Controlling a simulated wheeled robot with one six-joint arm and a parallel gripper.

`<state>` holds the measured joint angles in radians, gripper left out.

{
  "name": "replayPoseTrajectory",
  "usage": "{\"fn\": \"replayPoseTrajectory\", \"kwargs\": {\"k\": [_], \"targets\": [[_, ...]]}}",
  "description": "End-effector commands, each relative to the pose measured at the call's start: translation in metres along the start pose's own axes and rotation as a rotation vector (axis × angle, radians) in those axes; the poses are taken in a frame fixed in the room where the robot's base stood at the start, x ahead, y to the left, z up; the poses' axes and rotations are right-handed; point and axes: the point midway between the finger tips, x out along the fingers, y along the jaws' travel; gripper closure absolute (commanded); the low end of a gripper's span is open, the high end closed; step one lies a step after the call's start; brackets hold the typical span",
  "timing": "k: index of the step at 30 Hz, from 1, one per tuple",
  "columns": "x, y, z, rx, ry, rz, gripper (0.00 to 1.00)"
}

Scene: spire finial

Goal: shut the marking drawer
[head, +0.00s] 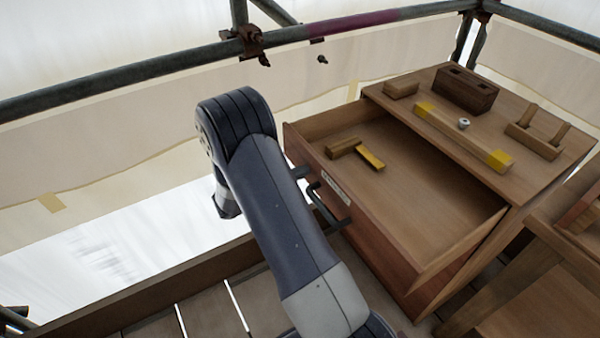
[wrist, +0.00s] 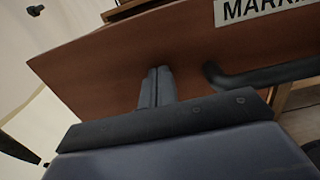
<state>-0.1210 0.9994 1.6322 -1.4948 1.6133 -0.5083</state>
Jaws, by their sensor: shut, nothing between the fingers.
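The marking drawer (head: 440,215) is pulled well out of a wooden chest (head: 485,130) in the head view. Its reddish front carries a white label and a dark bar handle (head: 330,208). In the wrist view the drawer front (wrist: 110,65) fills much of the picture, with the label (wrist: 262,9), partly cut off, and the handle (wrist: 262,76) at right. My gripper (wrist: 157,74) is shut and empty, its fingertips at the drawer front left of the handle. I cannot tell whether they touch. In the head view my arm hides most of the gripper.
A wooden tool with a yellow part (head: 370,158) lies in the drawer. On the chest top are a yellow-ended bar (head: 460,135), a dark block (head: 466,90) and other wooden pieces. Scaffold tubes (head: 130,80) run behind. A wooden bench (head: 545,270) stands close at right.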

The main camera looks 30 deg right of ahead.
Motion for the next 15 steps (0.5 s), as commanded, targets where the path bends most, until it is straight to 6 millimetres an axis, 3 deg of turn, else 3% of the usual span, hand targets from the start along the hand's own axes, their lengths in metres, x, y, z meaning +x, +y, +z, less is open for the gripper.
{"fn": "replayPoseTrajectory", "kwargs": {"k": [8, 15], "targets": [[0.007, 0.000, 0.000, 0.000, 0.000, 0.000, 1.00], [0.046, -0.001, 0.000, 0.000, 0.000, -0.005, 1.00]]}}
